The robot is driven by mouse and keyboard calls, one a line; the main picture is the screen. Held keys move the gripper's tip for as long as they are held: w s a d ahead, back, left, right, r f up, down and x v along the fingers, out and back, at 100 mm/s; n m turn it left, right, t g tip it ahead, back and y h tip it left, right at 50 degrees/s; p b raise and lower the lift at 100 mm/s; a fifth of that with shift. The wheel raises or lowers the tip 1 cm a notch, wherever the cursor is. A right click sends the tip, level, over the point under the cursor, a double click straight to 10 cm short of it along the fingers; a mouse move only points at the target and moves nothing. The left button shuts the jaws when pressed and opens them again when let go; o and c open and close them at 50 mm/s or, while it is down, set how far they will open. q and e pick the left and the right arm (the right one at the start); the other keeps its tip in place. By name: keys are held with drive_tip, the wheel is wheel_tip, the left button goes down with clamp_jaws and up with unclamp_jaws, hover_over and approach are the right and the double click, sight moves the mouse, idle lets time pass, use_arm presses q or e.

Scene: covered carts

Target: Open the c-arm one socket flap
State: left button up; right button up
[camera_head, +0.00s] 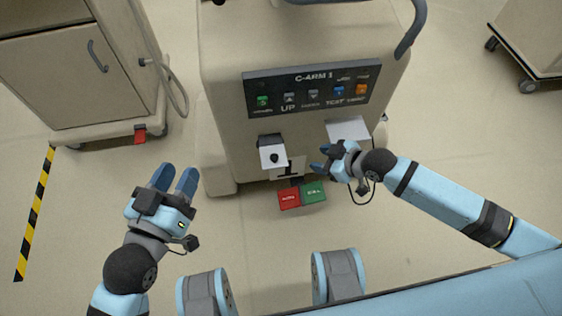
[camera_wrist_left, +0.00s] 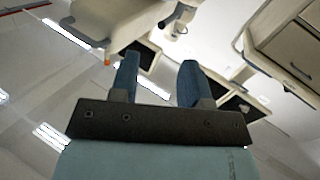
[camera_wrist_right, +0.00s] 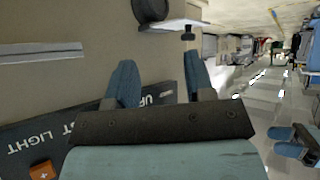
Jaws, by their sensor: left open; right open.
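The C-arm one cart (camera_head: 222,90) stands ahead, its dark label panel (camera_head: 305,90) reading C-ARM 1. Below the panel, a white flap (camera_head: 265,158) with a dark knob shows in the head view. In the right wrist view the flap (camera_wrist_right: 172,25) is seen nearly edge-on, appearing to stand out from the cart face beside a dark round fitting (camera_wrist_right: 150,9). My right gripper (camera_head: 321,159) is open and empty, right of the flap and apart from it. My left gripper (camera_head: 177,171) is open and empty, lower left of the cart.
Red (camera_head: 289,198) and green (camera_head: 313,193) pieces sit low at the cart's front. A white plate (camera_head: 348,129) is on its right side. Another cart (camera_head: 60,75) stands at the left with a cable. A striped floor line (camera_head: 36,212) lies left. Floor between the carts is clear.

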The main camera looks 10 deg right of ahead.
sight(275, 157)
drive_tip(key=s+a+r+m+t+y+b, duration=0.2)
drive_tip(key=s, duration=0.3)
drive_tip(key=b+x, duration=0.4)
drive_tip(key=x, duration=1)
drive_tip(key=shift+w+d+f, duration=0.1)
drive_tip(key=shift+w, duration=0.05)
use_arm(q)
drive_tip(key=shift+m+g+h, duration=0.4)
drive_tip(key=shift+g+h, duration=0.4)
drive_tip(key=f, duration=0.1)
drive_tip(key=d+f, duration=0.1)
drive_tip(key=f, duration=0.2)
drive_tip(key=shift+s+d+f, duration=0.1)
drive_tip(key=shift+d+f, duration=0.05)
drive_tip(key=shift+d, duration=0.25)
use_arm(e)
clamp_jaws()
